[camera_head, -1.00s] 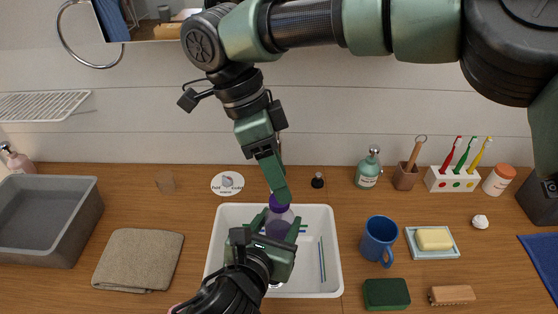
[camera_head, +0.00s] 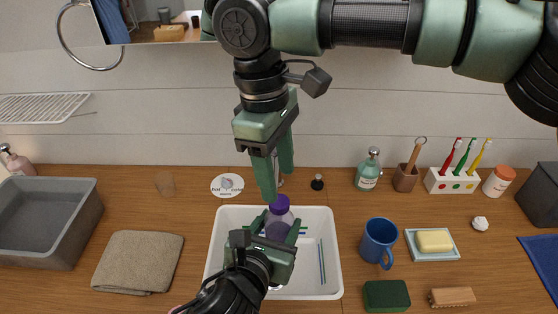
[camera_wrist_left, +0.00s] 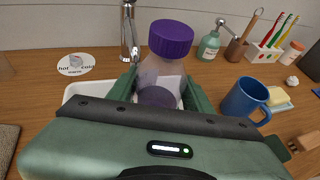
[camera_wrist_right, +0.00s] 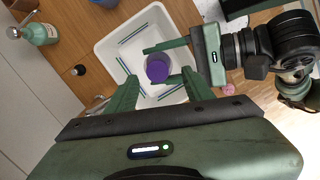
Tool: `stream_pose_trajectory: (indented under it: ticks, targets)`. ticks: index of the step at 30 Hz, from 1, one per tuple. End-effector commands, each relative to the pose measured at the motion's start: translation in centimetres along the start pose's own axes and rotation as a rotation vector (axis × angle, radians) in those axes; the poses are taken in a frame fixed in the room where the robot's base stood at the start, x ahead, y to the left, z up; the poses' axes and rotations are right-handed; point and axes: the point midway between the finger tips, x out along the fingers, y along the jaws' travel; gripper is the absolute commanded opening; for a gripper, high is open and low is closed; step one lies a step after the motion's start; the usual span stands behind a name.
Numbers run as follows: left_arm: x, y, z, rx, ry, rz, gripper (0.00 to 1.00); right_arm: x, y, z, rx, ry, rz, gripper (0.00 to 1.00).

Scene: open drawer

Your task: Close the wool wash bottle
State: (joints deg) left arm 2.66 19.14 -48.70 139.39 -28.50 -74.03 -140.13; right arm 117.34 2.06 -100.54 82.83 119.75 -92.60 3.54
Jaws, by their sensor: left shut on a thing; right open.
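The wool wash bottle (camera_head: 279,220) is a translucent lilac bottle with a purple cap (camera_head: 280,203). It stands upright in or over the white basin. My left gripper (camera_head: 277,228) is shut on the bottle's body from the front; the left wrist view shows the bottle (camera_wrist_left: 161,78) between its fingers, with the cap (camera_wrist_left: 171,38) sitting on top. My right gripper (camera_head: 277,180) is open, pointing down just above the cap. In the right wrist view the cap (camera_wrist_right: 157,69) lies beyond and between the open fingertips (camera_wrist_right: 161,88), apparently untouched. The bottle's lower part is hidden.
The white basin (camera_head: 333,270) holds blue striped sticks. A blue mug (camera_head: 379,240), soap dish (camera_head: 432,254) and green sponge (camera_head: 386,294) are to its right. A folded towel (camera_head: 138,260) and grey tub (camera_head: 48,220) are left. A faucet (camera_wrist_left: 129,35) stands behind.

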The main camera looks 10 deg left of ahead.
Motion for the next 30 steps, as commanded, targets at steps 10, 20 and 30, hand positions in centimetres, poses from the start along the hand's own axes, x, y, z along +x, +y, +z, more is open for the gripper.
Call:
stream_pose_trajectory:
  ticks: [10, 20, 30]
  targets:
    - [0.0, 0.0, 0.1, 0.000, -0.002, 0.000, 0.00, -1.1, 0.3, 0.2, -0.826, 0.085, 0.047, 0.52]
    - [0.0, 0.0, 0.1, 0.000, -0.002, 0.000, 0.00, -1.6, 0.5, 0.3, -1.174, 0.107, 0.092, 0.52]
    - [0.0, 0.0, 0.1, 0.000, -0.002, 0.000, 0.00, -1.6, 0.5, 0.3, -1.187, 0.107, 0.094, 0.52]
